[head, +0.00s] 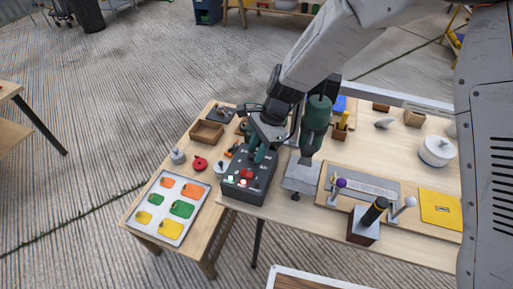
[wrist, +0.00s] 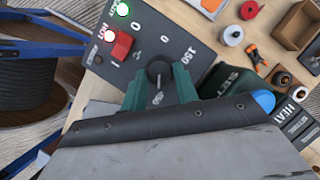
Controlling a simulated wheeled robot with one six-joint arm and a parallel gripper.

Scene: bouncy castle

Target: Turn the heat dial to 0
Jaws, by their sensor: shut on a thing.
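The dark control box (head: 247,187) stands on the wooden table, under my gripper in the head view. In the wrist view, its panel (wrist: 178,25) carries a round black dial (wrist: 160,70) with a "0" above it and "150" to its upper right. A pale mark shows at the dial's lower side; I cannot tell its exact setting. My gripper (wrist: 160,88) has its two green fingertips closed on the dial from either side. In the head view my gripper (head: 258,156) partly hides the dial. A "HEAT" label (wrist: 298,121) shows at the lower right.
A tray of coloured pieces (head: 166,207) lies to the left. A red round piece (head: 200,163) and a wooden box (head: 207,132) stand nearby.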

